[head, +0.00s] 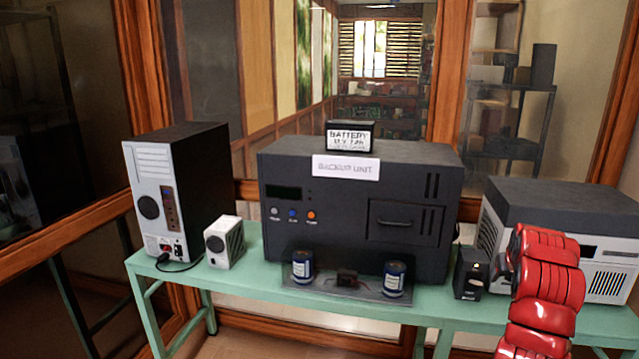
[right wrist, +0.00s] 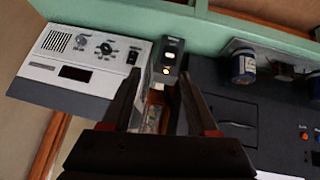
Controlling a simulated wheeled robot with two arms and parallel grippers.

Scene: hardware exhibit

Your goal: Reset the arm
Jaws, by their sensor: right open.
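My right arm (head: 543,285), with red ribbed segments, rises at the right side of the head view, in front of the light grey device. In the right wrist view my right gripper (right wrist: 162,77) shows two dark fingers spread apart with nothing held between them. A small black box with lit lamps (right wrist: 168,60) shows just beyond the fingertips; it also stands on the bench in the head view (head: 468,273). My left arm and gripper are not in view.
A green bench (head: 250,285) carries a black backup unit (head: 290,215), a tower case (head: 150,195), a small white box (head: 217,246) and blue cylinders (head: 302,267) on a plate. A light grey device (head: 606,265) stands at the right.

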